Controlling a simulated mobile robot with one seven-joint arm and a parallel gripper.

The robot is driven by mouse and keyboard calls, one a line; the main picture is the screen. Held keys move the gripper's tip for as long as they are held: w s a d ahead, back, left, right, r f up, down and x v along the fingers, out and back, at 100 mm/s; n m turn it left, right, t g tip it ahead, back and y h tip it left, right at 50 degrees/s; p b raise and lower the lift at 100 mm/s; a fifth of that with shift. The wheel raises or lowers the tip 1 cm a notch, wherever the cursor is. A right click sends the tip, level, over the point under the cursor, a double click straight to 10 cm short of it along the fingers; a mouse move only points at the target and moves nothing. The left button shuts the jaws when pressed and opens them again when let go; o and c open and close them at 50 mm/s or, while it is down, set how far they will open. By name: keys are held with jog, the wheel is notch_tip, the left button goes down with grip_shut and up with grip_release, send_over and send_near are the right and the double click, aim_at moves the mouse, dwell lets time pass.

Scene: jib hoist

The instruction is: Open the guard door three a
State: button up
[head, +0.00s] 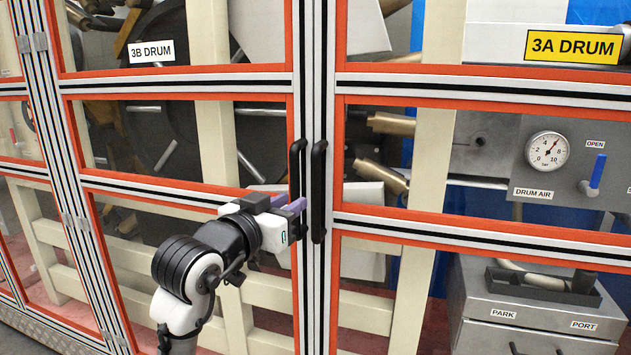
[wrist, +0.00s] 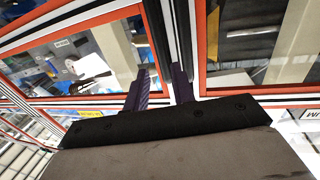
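The guard door 3A (head: 480,85) is on the right in the head view, an orange-edged clear panel in a metal frame with a yellow "3A DRUM" sign (head: 571,47). It looks shut. Its black upright handle (head: 318,190) is at its left edge. My gripper (head: 289,206) has purple fingers and is just left of that handle, by the lower end of the neighbouring 3B handle (head: 297,172). In the wrist view the fingers (wrist: 160,88) are apart, with the dark door-frame strips beyond the gap. I cannot tell whether either handle lies between them.
Door 3B, with a white "3B DRUM" sign (head: 151,51), looks shut on the left. Its handle stands close beside the 3A handle. Behind door 3A are a pressure gauge (head: 547,151), a blue-handled valve (head: 594,175) and a grey box marked PARK and PORT (head: 535,315).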

aim_at(313, 187)
jog(key=p+x, duration=0.2)
jog(key=x, duration=0.8)
jog(key=shift+w+d+p, duration=0.15)
jog(key=shift+w+p, duration=0.15)
grip_shut()
